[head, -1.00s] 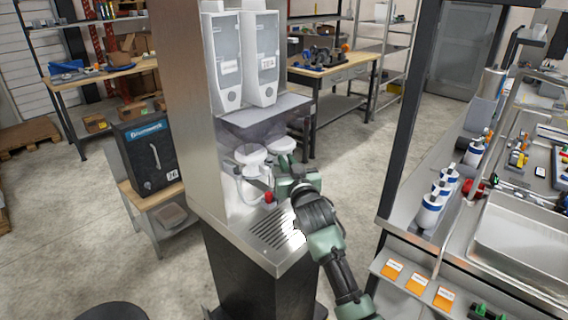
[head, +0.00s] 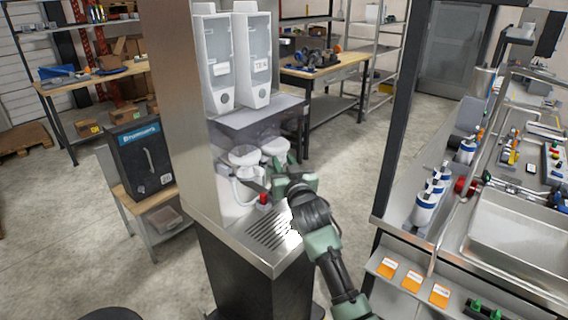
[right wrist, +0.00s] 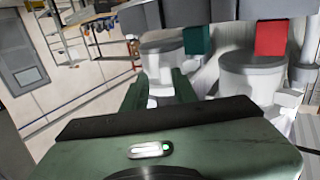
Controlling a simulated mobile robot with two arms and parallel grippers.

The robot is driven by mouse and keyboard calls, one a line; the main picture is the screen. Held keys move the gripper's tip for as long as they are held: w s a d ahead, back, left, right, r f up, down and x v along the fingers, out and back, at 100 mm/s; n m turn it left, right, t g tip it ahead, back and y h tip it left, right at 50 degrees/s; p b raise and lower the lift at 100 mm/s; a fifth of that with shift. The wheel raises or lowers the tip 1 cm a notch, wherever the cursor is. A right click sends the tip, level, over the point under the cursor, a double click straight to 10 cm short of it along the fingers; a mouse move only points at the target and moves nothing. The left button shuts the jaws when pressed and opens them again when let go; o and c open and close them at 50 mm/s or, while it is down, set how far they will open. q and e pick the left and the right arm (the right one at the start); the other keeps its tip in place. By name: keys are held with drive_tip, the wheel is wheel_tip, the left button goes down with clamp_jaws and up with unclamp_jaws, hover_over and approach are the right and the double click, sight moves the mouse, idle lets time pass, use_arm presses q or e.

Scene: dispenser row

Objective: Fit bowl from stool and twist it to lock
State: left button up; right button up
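Two white bowl-like cups hang side by side under the dispenser row, a left cup (head: 243,156) and a right cup (head: 274,147). My right gripper (head: 279,168) is at the right cup, under the dispenser shelf. In the right wrist view its fingers (right wrist: 160,84) are apart, with something white between them and a white cup with a grey top (right wrist: 163,62) at their tips. I cannot tell whether they grip it, or whether this cup is locked. A black round top (head: 113,314), perhaps the stool, is cut off at the bottom; no bowl shows on it. My left gripper is out of view.
A green tab (right wrist: 197,38) and a red tab (right wrist: 271,38) hang above the cups. A red knob (head: 264,199) stands near the drip grate (head: 268,232). The metal side panel (head: 188,120) bounds the left; a black post (head: 390,130) and sink counter stand right.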

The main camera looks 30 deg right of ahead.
drive_tip(key=shift+w+a, duration=0.1)
drive_tip(key=shift+a, duration=0.35)
drive_tip(key=shift+s+a+f, duration=0.15)
drive_tip(key=shift+s+f, duration=0.1)
drive_tip(key=shift+s, duration=0.25)
drive_tip(key=d+b+v, duration=0.1)
drive_tip(key=b+v, duration=0.1)
drive_tip(key=v, duration=0.4)
drive_tip(key=shift+s+a+r, duration=0.2)
drive_tip(key=shift+s+a, duration=0.1)
drive_tip(key=shift+s, duration=0.15)
